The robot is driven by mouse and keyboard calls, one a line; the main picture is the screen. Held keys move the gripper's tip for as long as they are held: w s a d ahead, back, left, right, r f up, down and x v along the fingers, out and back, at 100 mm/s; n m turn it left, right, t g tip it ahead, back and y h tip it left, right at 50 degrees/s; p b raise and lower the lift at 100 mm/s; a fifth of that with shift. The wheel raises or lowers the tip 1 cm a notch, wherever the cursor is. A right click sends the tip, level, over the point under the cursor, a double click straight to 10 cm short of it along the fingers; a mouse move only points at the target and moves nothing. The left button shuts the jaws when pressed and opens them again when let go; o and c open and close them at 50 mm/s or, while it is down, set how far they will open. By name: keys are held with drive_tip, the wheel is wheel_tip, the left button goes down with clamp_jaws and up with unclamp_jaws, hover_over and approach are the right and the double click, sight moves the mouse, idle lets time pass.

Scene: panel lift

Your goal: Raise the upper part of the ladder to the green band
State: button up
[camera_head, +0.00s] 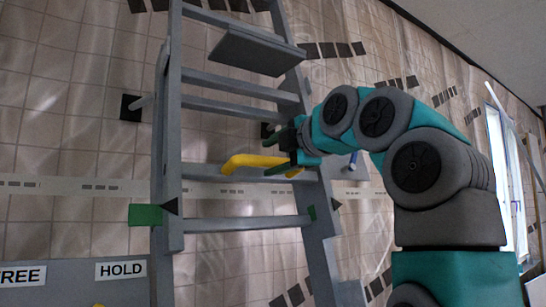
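The grey ladder (168,110) stands upright in the left half of the picture. A yellow handle (255,161) sticks out near one of its rungs. A green band (145,215) shows at the left rail, with a black pointer (170,207) beside it, level with its upper part. A smaller green mark (312,213) and a dark pointer (336,204) show at the right rail. My gripper (288,156) is at the handle's right end. Its dark green fingers look apart, one above and one below the handle. Contact with the handle cannot be made out.
A grey panel (60,281) at the lower left carries the labels FREE (22,277) and HOLD (121,270). A bit of yellow (98,306) shows at its bottom edge. A grey plate (256,52) juts from the ladder above my gripper. A tiled wall is behind.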

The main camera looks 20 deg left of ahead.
drive_tip(key=shift+s, duration=0.1)
drive_tip(key=b+v, duration=0.1)
drive_tip(key=v, duration=0.6)
drive_tip(key=shift+s+d+b, duration=0.15)
drive_tip(key=shift+d+b, duration=0.15)
drive_tip(key=shift+d, duration=0.05)
drive_tip(key=w+d+f+m+g+h, duration=0.1)
drive_tip(key=w+d+f+m+h, duration=0.2)
drive_tip(key=f, duration=0.4)
drive_tip(key=w+d+f+m+g+h, duration=0.1)
drive_tip(key=w+f+m, duration=0.2)
drive_tip(key=f+m, duration=0.3)
drive_tip(key=s+d+f+m+g+h, duration=0.2)
drive_tip(key=d+f+m, duration=0.15)
drive_tip(key=f, duration=0.55)
drive_tip(key=s+d+f+m+g+h, duration=0.1)
drive_tip(key=s+d+f+m+h, duration=0.2)
drive_tip(key=f, duration=0.7)
drive_tip(key=s+d+f+m+g+h, duration=0.1)
drive_tip(key=s+d+f+m+g, duration=0.3)
drive_tip(key=s+f, duration=1.1)
drive_tip(key=s+d+f+m+g+h, duration=0.2)
drive_tip(key=s+d+f+m, duration=0.6)
drive_tip(key=s+d+f, duration=0.4)
drive_tip(key=s+f+g, duration=0.1)
drive_tip(key=s+f, duration=0.2)
drive_tip(key=f, duration=0.3)
drive_tip(key=shift+d+f+g+h, duration=0.2)
drive_tip(key=shift+d+g+h, duration=0.1)
drive_tip(key=shift+d+g, duration=0.1)
